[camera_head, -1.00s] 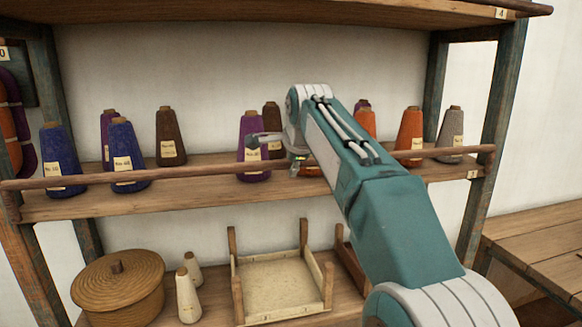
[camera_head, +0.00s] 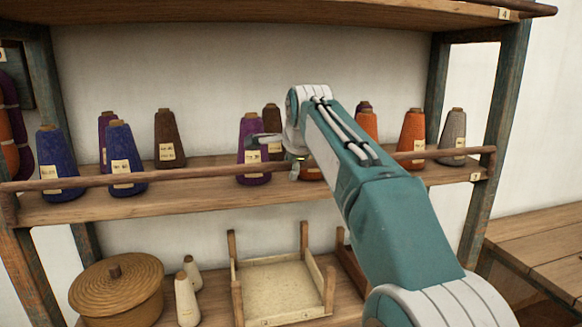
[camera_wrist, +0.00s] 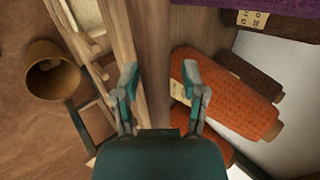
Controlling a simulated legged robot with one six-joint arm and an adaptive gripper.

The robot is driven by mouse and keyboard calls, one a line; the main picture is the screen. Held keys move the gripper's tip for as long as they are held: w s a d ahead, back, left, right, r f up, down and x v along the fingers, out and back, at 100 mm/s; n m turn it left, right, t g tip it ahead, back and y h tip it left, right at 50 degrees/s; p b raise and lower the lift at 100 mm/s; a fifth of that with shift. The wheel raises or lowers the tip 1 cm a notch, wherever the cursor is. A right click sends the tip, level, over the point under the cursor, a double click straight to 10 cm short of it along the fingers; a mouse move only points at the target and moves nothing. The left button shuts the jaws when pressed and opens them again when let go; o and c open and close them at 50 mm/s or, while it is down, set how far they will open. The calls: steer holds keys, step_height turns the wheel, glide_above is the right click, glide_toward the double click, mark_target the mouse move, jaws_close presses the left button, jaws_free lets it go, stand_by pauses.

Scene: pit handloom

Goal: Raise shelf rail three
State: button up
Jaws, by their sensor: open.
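Shelf rail three (camera_head: 205,173) is a thin brown wooden bar along the front of the middle shelf (camera_head: 200,204), whose tag (camera_head: 475,177) reads 3. It runs across nearly the whole shelf, just above the front edge, and my arm hides part of it. My gripper (camera_wrist: 160,70) is open, with its two fingers apart over the shelf board. In the wrist view, the left finger overlaps long wooden strips at the shelf's front. I cannot tell whether it touches the rail.
Several yarn cones stand behind the rail, including blue (camera_head: 125,160), orange (camera_head: 411,135) and grey (camera_head: 453,135) ones. A lidded basket (camera_head: 120,295) and a wooden frame tray (camera_head: 328,292) are on the lower shelf. A shelf tagged 4 (camera_head: 300,12) is above. A wooden table (camera_head: 540,245) stands at right.

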stand_by(0.3)
steer(key=v, duration=1.1)
steer(key=shift+s+r, duration=0.2)
steer(key=shift+s, duration=0.1)
steer(key=s+d+f+n+g+h, duration=0.1)
steer(key=s+d+f+n, duration=0.35)
steer(key=s+d, duration=0.2)
steer(key=s+d+f+n, duration=0.3)
steer(key=s+d+f, duration=0.25)
steer(key=s, duration=0.25)
steer(key=s+d+f+n, duration=0.2)
steer(key=s+f+n, duration=0.1)
steer(key=s+f, duration=0.5)
steer(key=s+d+f+n+g+h, duration=0.1)
steer(key=s+f+n, duration=0.3)
steer(key=s+f, duration=0.4)
step_height(320, 180, down, 4)
steer(key=shift+s+d+f, duration=0.1)
steer(key=shift+s+d, duration=0.05)
steer(key=shift+d, duration=0.5)
